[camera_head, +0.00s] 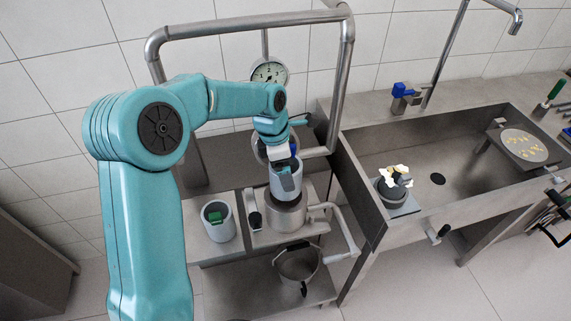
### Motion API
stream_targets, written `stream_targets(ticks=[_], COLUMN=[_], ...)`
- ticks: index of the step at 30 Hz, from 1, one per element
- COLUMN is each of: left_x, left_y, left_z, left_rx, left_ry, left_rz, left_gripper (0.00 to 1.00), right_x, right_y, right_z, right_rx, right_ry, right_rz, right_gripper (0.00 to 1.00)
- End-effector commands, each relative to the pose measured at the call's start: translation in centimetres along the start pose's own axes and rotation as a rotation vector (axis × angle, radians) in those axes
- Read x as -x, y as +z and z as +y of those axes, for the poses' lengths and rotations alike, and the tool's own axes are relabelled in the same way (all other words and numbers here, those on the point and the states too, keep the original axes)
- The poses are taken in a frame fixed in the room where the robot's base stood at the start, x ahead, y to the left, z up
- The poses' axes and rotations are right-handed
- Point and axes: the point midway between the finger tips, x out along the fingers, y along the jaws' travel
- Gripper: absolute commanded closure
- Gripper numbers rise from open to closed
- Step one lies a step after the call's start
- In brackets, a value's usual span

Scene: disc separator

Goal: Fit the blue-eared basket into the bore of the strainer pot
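The blue-eared basket (277,183) is a grey-blue cylinder, upright or nearly so, with a bit of blue at its top right. My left gripper (286,172) comes down over its rim and looks shut on its wall; the wrist hides part of the rim. The strainer pot (285,217) is a steel cylinder on the stand directly below. The basket's lower end is at the pot's mouth; whether it is inside the bore or just above it, I cannot tell. My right gripper is not in view.
A grey cup with a green block (218,220) stands left of the pot. A pipe (340,225) runs from the pot's right side, above a hanging bucket (298,266). A steel pipe frame and gauge (269,73) stand behind. The sink (440,150) is right.

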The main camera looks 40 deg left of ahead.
Motion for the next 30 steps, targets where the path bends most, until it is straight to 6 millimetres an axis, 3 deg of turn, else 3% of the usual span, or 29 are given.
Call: stream_targets(ticks=[6, 30], left_x=[-1.36, -1.29], left_y=[-0.27, -0.23], left_z=[0.07, 0.04], left_rx=[0.0, 0.0], left_ry=[0.001, 0.001], left_rz=[0.0, -0.001], left_gripper=[0.56, 0.56], right_x=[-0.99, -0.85], right_y=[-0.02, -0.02], right_z=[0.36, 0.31], right_rx=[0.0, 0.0], right_ry=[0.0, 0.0], right_rz=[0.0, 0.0], right_gripper=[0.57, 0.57])
